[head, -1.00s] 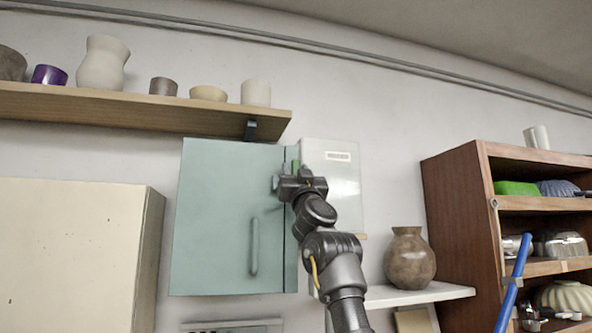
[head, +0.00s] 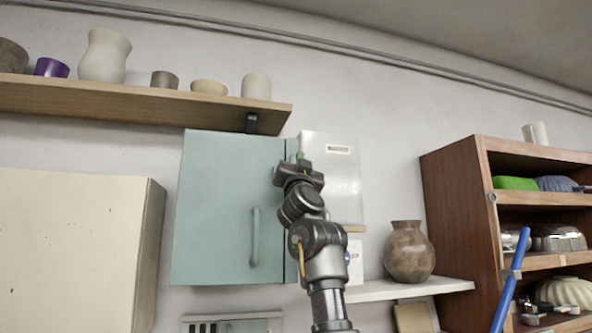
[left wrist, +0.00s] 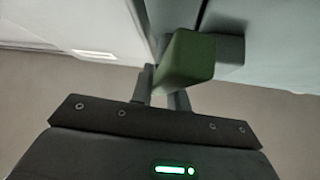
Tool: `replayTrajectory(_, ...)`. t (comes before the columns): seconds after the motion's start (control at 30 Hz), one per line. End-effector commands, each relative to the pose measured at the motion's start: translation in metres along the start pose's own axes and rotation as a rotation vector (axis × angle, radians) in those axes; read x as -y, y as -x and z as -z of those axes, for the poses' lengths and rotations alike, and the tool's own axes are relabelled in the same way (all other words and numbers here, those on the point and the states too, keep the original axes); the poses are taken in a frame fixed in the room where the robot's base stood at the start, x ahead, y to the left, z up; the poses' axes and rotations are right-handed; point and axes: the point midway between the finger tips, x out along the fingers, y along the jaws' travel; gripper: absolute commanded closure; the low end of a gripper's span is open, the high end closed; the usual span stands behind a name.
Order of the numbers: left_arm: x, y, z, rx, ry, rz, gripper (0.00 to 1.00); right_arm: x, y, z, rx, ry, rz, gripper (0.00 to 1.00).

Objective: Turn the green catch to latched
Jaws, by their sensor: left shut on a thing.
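The green catch (head: 300,155) sits at the upper right edge of the teal cabinet door (head: 222,210); only a small part shows above my gripper in the head view. In the left wrist view the catch (left wrist: 187,62) is a green block right at my fingers. My left gripper (head: 299,166) is shut on the catch, and its body hides most of it in the head view. The door looks flush with its cabinet. The catch's exact angle is hard to tell. My right gripper is not in view.
A pale box (head: 333,180) is right of the door. A wooden shelf (head: 150,102) with several pots hangs above. A cream cabinet (head: 75,250) stands left. A brown vase (head: 408,252) on a white shelf and a wooden rack (head: 455,220) are right, with a blue bar (head: 508,290) before the rack.

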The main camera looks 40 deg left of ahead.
Motion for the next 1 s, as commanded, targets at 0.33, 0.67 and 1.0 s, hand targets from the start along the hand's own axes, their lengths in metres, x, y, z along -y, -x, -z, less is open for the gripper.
replayTrajectory(0.33,-0.008,0.002,-0.004,0.001,-0.239,-0.23,1.0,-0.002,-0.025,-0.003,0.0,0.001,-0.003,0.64)
replayTrajectory(0.67,-0.016,0.004,-0.005,0.003,-0.458,-0.454,1.0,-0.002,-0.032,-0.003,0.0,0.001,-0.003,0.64)
replayTrajectory(1.0,-0.022,0.008,-0.008,0.001,-0.679,-0.679,1.0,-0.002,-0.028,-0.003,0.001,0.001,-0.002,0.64)
